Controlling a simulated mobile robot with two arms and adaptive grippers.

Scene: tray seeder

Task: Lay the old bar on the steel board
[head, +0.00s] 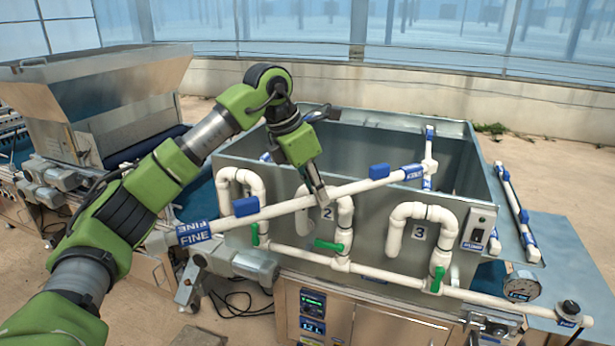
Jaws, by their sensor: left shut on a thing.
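The old bar is a long white pipe (275,209) with blue blocks and a blue "FINE" label near its left end. It slants across the front of the steel tank, its right end higher in the picture. My left gripper (320,193) is shut on it near the middle, reaching down from above. The bar's right end overlaps a white pipe fitting in the picture; I cannot tell whether they touch. A flat blue-grey surface (580,262), which looks like the steel board, lies right of the tank. My right gripper is not in view.
The open steel tank (462,165) has white looped pipes (405,222) with green valves on its front. Another white bar with blue parts (514,205) lies at the tank's right. A gauge (521,286) stands at front right. A steel hopper (110,85) is at left.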

